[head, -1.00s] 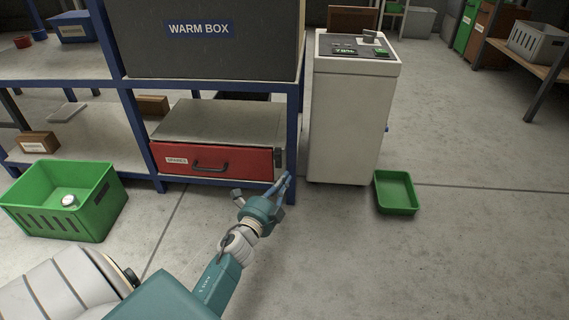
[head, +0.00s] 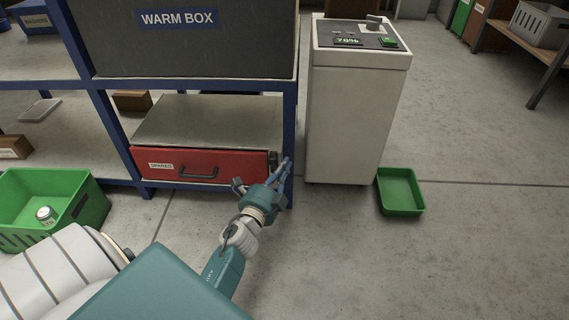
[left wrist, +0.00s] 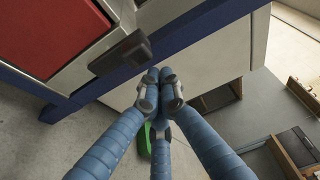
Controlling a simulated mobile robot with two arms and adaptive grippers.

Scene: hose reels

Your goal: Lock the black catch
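The black catch (head: 273,159) sits at the right end of the red drawer front (head: 205,164), low in the shelf. In the left wrist view the catch (left wrist: 121,53) is a dark bar at upper left, near the red panel's corner. Whether it is locked I cannot tell. My left gripper (head: 287,165) is just right of the catch, in front of the blue post. In the left wrist view its blue fingers (left wrist: 160,88) come together at the grey tips, with nothing seen between them. A gap shows between tips and catch. My right gripper is out of view.
The blue shelf post (head: 289,110) stands close beside my fingers. A pale cabinet (head: 345,120) is to the right, with a green tray (head: 401,207) on the floor. A green crate (head: 85,212) holding a can stands at left. Floor at front right is clear.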

